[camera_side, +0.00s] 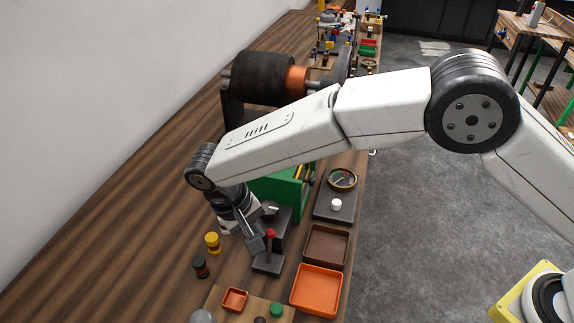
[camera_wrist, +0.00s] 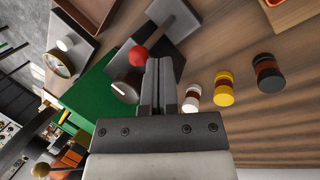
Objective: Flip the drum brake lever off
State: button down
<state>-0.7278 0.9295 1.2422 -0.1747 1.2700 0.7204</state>
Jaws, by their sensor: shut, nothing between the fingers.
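The drum brake lever is a grey bar with a red ball knob (camera_side: 270,233) on a dark base plate (camera_side: 268,264) near the bench's right side. In the wrist view its red knob (camera_wrist: 138,55) and bar (camera_wrist: 158,37) lean across the grey plate (camera_wrist: 178,20). My gripper (camera_side: 257,244) is shut and empty, pointing down close beside the knob. In the wrist view the shut fingers (camera_wrist: 160,64) are just right of the knob; I cannot tell whether they touch it.
A dark block with a knob (camera_wrist: 126,88) and a green housing (camera_side: 280,190) stand behind the lever. A gauge box (camera_side: 336,205), brown tray (camera_side: 326,246) and orange tray (camera_side: 317,290) line the right edge. Yellow (camera_side: 212,243) and dark (camera_side: 201,267) spools stand left.

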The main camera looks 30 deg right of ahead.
jog(key=shift+w+d+f, duration=0.15)
jog(key=shift+w+d, duration=0.1)
jog(key=shift+d, duration=0.3)
jog(key=shift+w+d+f, duration=0.1)
jog(key=shift+w+d, duration=0.15)
jog(key=shift+d, duration=0.3)
jog(key=shift+s+a+f, duration=0.1)
jog(key=shift+s+a, duration=0.1)
jog(key=shift+s, duration=0.1)
jog(key=shift+s+a, duration=0.35)
jog(key=shift+a, duration=0.25)
